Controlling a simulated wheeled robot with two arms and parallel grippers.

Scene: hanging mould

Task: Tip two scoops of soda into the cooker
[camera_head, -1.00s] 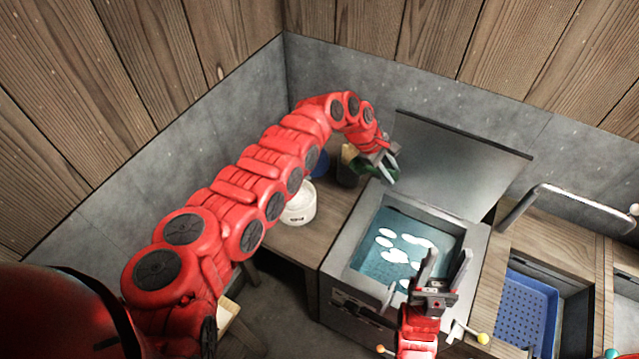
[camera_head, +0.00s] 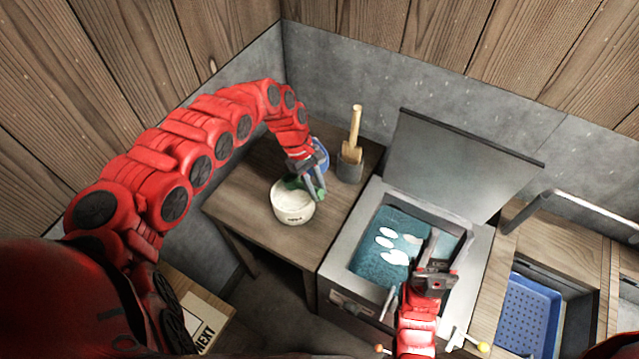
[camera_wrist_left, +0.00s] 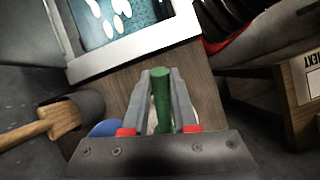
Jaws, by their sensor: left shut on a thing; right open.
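My left gripper (camera_head: 306,188) is shut on the green handle of the scoop, which shows between the fingers in the left wrist view (camera_wrist_left: 161,98). The gripper is at the white soda tub (camera_head: 294,212), with the green scoop (camera_head: 292,183) over its mouth or in it; I cannot tell how deep. The scoop's bowl and its load are hidden. The cooker (camera_head: 338,262) stands to the right with its lid raised, holding blue-green water with several white oval pieces. My right gripper (camera_head: 446,248) is open over the cooker's front right side.
A wooden-handled tool (camera_head: 354,130) stands in a dark grey holder (camera_head: 350,170) on the side table. A blue round item (camera_head: 320,156) is partly hidden behind my left gripper. A blue basket (camera_head: 528,312) is at right. A crate marked NEXT (camera_head: 208,322) is lower left.

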